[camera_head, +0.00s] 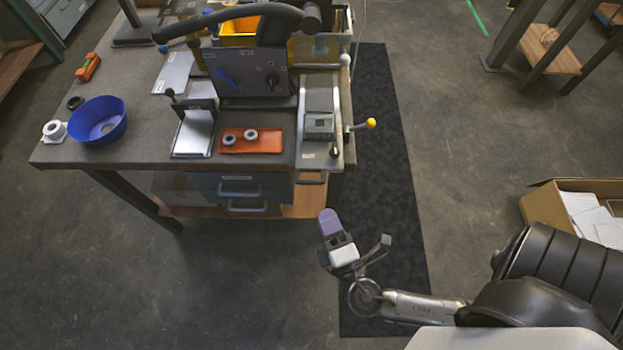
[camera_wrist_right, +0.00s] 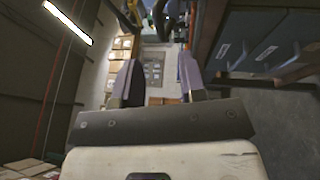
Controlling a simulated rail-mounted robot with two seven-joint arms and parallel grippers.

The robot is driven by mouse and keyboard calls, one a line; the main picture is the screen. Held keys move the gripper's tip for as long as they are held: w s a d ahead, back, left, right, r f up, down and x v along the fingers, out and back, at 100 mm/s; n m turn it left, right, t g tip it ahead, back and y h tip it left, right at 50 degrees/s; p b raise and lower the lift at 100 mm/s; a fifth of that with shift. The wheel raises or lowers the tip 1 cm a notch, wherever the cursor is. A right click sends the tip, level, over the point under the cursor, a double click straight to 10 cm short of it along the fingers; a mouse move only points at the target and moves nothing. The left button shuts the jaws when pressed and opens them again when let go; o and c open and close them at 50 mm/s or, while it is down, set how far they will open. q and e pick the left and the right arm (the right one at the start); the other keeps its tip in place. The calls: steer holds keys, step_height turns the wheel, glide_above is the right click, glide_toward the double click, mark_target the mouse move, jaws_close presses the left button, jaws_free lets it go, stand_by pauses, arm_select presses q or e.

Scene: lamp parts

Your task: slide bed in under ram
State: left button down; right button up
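A bright metal plate (camera_head: 194,133) with an upright black-knobbed handle lies left of the orange tray. I cannot tell for certain which part is the bed or which is the ram. My right gripper (camera_head: 330,222) is below the bench's front right corner in the picture, apart from everything. In the right wrist view it (camera_wrist_right: 155,82) is open, with nothing between its purple-grey fingers. My left gripper is not in view.
The bench (camera_head: 105,62) holds a dark upright panel (camera_head: 250,80), a blue bowl (camera_head: 98,121), an orange tray (camera_head: 265,146) with two rings, and a yellow bin (camera_head: 240,27). Drawers (camera_head: 240,190) sit below. A cardboard box (camera_head: 548,207) stands right. Floor before the bench is clear.

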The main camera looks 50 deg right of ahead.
mark_target(312, 182)
steer(key=x, duration=0.9)
steer(key=shift+w+d+r, duration=0.1)
steer(key=shift+w+d, duration=0.05)
steer(key=shift+w, duration=0.1)
steer(key=shift+c, duration=0.3)
steer(key=shift+s, duration=0.1)
jaws_close()
